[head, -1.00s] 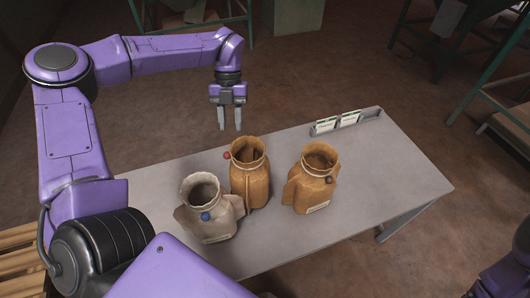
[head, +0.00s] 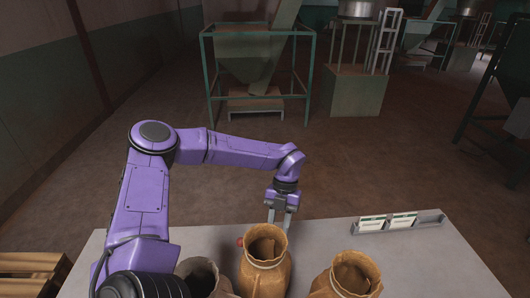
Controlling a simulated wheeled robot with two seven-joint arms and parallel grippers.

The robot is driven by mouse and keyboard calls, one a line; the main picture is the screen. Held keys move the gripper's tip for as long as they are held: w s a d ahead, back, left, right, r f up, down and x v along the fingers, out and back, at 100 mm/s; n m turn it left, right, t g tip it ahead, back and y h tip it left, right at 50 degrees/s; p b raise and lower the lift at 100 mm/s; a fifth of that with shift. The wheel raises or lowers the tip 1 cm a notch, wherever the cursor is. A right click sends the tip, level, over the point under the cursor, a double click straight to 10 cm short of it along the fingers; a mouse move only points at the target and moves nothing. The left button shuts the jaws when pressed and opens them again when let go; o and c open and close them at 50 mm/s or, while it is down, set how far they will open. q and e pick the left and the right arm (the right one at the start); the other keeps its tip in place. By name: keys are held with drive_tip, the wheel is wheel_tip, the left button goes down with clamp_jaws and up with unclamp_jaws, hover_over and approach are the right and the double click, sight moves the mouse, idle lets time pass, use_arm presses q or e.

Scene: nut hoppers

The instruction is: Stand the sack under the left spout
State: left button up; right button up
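Three open sacks stand on the grey table (head: 125,243) at the bottom of the head view. The grey sack (head: 222,283) is at the left, partly behind my arm. A brown sack (head: 264,272) with a red ball at its rim is in the middle, and another brown sack (head: 345,282) is at the right. Their lower parts are cut off. My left gripper (head: 279,221) points down, open and empty, just beyond the middle sack's rim. A hopper (head: 243,58) in a green frame stands across the floor. I cannot make out its spouts. My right gripper is out of view.
A grey rack with white cards (head: 388,222) sits at the table's far right edge. A green cabinet (head: 357,92) with a metal drum stands right of the hopper. More framed machines stand at the far right. A wooden pallet (head: 30,268) is at lower left. The floor between is clear.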

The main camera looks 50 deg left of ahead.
use_arm(q)
drive_tip(key=x, duration=0.2)
drive_tip(key=p+x, duration=0.1)
drive_tip(key=x, duration=0.1)
drive_tip(key=shift+s, duration=0.3)
clamp_jaws()
